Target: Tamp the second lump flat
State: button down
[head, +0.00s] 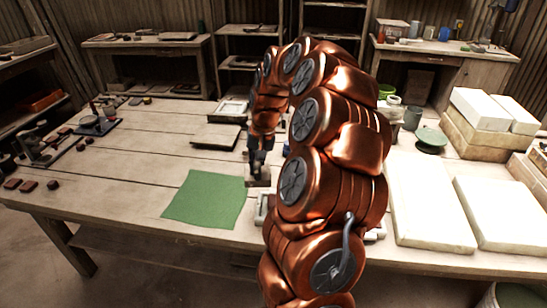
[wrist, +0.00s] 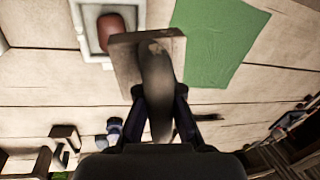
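My gripper (wrist: 160,92) is shut on the handle of a tamper, whose square grey-brown plate (wrist: 124,66) faces the table. In the head view my gripper (head: 260,152) and the tamper plate (head: 258,180) are right of the green cloth, partly covered by my arm. A reddish-brown clay lump (wrist: 110,30) sits inside a pale square mould (wrist: 86,42) in the wrist view. The plate overlaps the mould's near right corner in that view, beside the lump; its height is unclear. In the head view only the mould's left edge (head: 262,207) shows behind my arm.
A green cloth (head: 206,199) lies flat left of the tamper. Dark red pieces (head: 28,186) lie at the table's left end. A framed tray (head: 232,110) and a board (head: 214,136) are behind. White slabs (head: 425,205) fill the right. The table's left middle is clear.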

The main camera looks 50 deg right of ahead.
jog(key=s+d+r+m, duration=0.2)
jog(key=s+d, duration=0.2)
jog(key=f, duration=0.5)
jog(key=shift+w+f, duration=0.1)
jog(key=shift+w, duration=0.15)
jog(key=shift+f+b, duration=0.1)
jog(key=shift+b, duration=0.25)
jog(key=shift+f, duration=0.15)
